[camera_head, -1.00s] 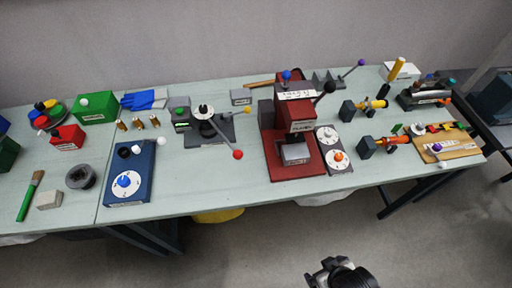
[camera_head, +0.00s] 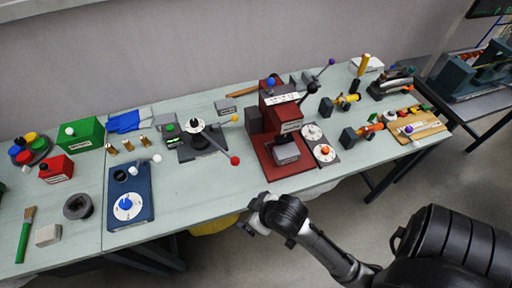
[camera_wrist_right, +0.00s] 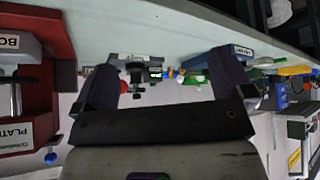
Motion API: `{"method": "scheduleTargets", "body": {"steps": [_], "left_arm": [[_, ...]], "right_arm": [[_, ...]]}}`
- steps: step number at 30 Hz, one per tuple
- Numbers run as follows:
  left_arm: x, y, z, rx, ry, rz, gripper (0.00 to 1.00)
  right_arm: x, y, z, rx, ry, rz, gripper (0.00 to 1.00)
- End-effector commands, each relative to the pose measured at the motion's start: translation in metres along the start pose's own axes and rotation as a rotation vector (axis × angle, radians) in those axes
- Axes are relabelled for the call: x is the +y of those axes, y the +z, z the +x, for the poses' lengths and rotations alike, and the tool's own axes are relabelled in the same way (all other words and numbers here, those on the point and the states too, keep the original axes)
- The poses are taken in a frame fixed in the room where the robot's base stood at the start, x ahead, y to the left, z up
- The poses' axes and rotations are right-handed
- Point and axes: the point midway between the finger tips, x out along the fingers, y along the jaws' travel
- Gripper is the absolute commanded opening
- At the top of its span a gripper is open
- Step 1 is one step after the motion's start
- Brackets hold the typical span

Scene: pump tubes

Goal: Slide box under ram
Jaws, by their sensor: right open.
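The red press (camera_head: 272,140) stands on the bench right of centre, with a dark lever topped by a black ball. A light grey box (camera_head: 287,152) sits on its red base, at the front below the ram head (camera_head: 282,112); whether it is fully beneath the ram is unclear. In the right wrist view the box (camera_wrist_right: 18,45), its label cut off at "BO", shows at the left edge beside a red wall. My right gripper (camera_head: 250,222) is open and empty, at the bench's front edge, left of and nearer than the press. Its fingers (camera_wrist_right: 165,78) frame only background. My left gripper is out of view.
A grey plate with two dials (camera_head: 318,146) stands close right of the press. A lever with a red ball (camera_head: 235,161) reaches toward the press from the left.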

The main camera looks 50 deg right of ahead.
Motion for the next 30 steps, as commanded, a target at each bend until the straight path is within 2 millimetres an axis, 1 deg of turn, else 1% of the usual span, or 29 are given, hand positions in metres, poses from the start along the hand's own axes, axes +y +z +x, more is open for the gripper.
{"method": "scheduleTargets", "body": {"steps": [1, 2, 3, 5, 6, 8, 9, 11, 12, 14, 15, 17, 18, 19, 21, 24, 27, 30], "left_arm": [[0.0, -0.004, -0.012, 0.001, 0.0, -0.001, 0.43], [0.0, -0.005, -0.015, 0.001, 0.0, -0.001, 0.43], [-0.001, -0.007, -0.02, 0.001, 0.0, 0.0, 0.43], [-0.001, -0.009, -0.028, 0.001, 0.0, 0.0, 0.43], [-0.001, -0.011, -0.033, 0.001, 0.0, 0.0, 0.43], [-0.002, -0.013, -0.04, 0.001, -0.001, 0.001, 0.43], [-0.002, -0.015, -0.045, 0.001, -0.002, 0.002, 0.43], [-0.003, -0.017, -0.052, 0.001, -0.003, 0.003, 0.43], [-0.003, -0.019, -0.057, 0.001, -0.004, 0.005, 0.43], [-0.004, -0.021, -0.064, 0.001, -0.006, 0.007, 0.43], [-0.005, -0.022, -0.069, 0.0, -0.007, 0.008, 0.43], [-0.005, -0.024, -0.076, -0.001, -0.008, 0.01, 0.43], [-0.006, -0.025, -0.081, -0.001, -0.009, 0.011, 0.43], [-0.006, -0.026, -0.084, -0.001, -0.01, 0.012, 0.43], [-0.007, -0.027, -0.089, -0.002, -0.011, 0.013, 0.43], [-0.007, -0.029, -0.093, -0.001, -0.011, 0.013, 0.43], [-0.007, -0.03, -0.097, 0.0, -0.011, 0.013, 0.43], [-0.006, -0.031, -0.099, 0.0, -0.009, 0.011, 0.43]], "right_arm": [[0.007, -0.03, -0.01, 0.046, 0.007, 0.025, 0.99], [0.011, -0.045, -0.013, 0.07, 0.009, 0.041, 0.99], [0.017, -0.065, -0.018, 0.103, 0.013, 0.065, 0.99], [0.027, -0.097, -0.025, 0.153, 0.015, 0.105, 0.99], [0.035, -0.117, -0.03, 0.186, 0.013, 0.134, 0.99], [0.046, -0.147, -0.036, 0.234, 0.003, 0.18, 0.99], [0.054, -0.167, -0.041, 0.268, -0.007, 0.212, 0.99], [0.066, -0.197, -0.047, 0.321, -0.029, 0.265, 0.99], [0.075, -0.216, -0.051, 0.359, -0.048, 0.301, 0.99], [0.088, -0.246, -0.056, 0.421, -0.086, 0.359, 0.99], [0.098, -0.266, -0.059, 0.469, -0.118, 0.401, 0.99], [0.113, -0.296, -0.063, 0.552, -0.171, 0.468, 0.99], [0.124, -0.315, -0.065, 0.616, -0.209, 0.519, 0.99], [0.133, -0.33, -0.066, 0.671, -0.239, 0.56, 0.99], [0.152, -0.352, -0.064, 0.793, -0.291, 0.651, 0.99], [0.178, -0.37, -0.059, 0.951, -0.323, 0.777, 0.99], [0.205, -0.376, -0.051, 1.093, -0.309, 0.909, 0.99], [0.23, -0.37, -0.039, 1.209, -0.253, 1.046, 0.99]]}}
